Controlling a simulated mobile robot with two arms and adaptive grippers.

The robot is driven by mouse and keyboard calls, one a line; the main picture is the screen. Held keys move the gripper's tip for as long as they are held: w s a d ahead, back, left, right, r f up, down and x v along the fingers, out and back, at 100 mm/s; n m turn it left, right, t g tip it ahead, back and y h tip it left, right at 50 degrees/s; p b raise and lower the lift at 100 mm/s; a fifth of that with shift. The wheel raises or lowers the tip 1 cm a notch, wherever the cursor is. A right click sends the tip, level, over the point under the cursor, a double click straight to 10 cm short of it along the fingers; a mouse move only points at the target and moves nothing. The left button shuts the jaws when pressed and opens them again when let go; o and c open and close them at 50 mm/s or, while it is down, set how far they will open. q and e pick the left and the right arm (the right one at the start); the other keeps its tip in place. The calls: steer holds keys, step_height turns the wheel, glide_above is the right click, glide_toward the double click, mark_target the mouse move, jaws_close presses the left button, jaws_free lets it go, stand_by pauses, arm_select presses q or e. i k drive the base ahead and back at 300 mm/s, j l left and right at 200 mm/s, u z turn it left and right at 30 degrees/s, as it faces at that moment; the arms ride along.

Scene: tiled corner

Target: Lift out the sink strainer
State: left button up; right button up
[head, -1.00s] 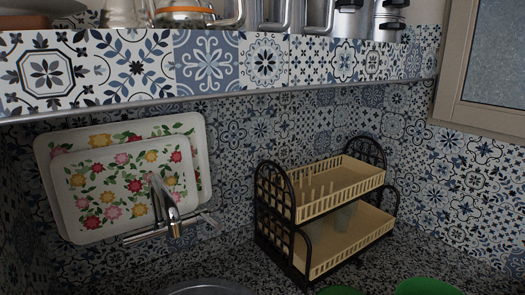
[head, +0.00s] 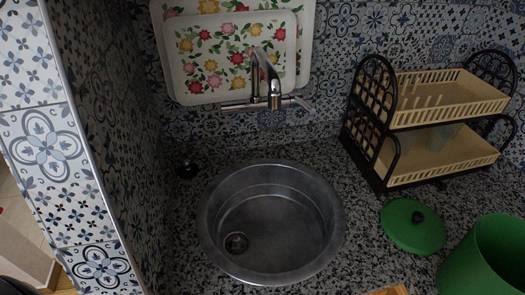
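A round dark grey sink (head: 272,222) is set in the speckled counter. A small round dark strainer (head: 236,243) sits low in the sink's basin at the left front, over the drain area. Its details are too small and dark to make out. Neither of my grippers shows in the head view.
A chrome faucet (head: 266,80) stands behind the sink, in front of floral trays (head: 237,55). A two-tier dish rack (head: 438,115) stands to the right. A green lid (head: 413,226) and a green bin (head: 487,258) are at the right front. A tiled wall (head: 85,130) bounds the left.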

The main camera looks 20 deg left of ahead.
mark_target(237, 241)
steer(key=u, duration=0.85)
steer(key=k, duration=0.15)
steer(key=l+u, duration=0.05)
